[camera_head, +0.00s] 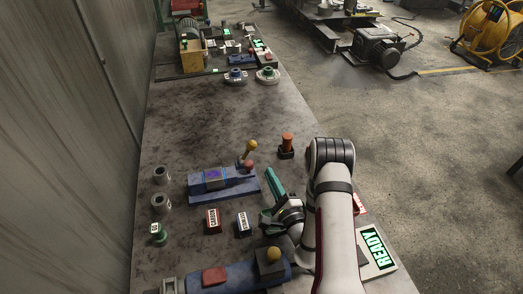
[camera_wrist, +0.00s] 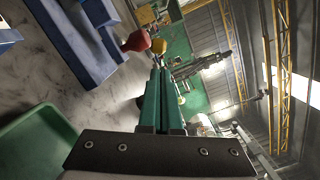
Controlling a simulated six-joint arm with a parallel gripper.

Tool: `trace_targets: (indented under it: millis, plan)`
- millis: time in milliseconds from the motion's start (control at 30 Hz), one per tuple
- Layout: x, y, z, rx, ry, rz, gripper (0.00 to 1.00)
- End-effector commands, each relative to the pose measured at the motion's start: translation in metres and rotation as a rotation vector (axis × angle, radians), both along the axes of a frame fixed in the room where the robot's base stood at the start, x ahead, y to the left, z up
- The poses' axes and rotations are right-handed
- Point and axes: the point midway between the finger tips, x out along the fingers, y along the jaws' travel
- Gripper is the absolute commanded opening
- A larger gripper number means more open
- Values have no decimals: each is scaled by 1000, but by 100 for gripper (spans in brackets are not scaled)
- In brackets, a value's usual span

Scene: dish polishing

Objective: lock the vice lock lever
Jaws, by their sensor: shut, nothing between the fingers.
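The blue vice (camera_head: 222,188) lies on the bench in the middle of the head view, with a grey block (camera_head: 215,178) between its jaws. A lever with a yellow ball knob (camera_head: 250,146) rises at its right end, leaning up and to the right. A red knob (camera_head: 248,164) sits just below it. In the wrist view the red knob (camera_wrist: 138,41) and yellow knob (camera_wrist: 158,46) show just beyond my fingertips. My gripper (camera_head: 272,181) has green fingers, shut and empty, to the right of the vice. Whether the fingertips touch a knob cannot be told.
An orange-topped knob on a black base (camera_head: 287,146) stands right of the lever. A second blue fixture (camera_head: 235,276) lies nearest. Grey rings and a green-topped piece (camera_head: 158,234) stand left. A READY display (camera_head: 376,250) is at right.

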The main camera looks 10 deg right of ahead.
Motion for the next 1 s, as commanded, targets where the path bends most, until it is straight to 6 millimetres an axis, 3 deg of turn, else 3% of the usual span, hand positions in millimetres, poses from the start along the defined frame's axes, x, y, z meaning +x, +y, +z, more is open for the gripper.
trace_targets:
  millis: [100, 467, 800, 1000]
  plan:
    - [-3, -10, -10, -23, 12, -46, 0]
    - [3, -8, -9, -27, 11, -41, 0]
    - [68, -2, -6, -25, 10, -40, 0]
    - [92, -1, -6, -24, 13, -41, 0]
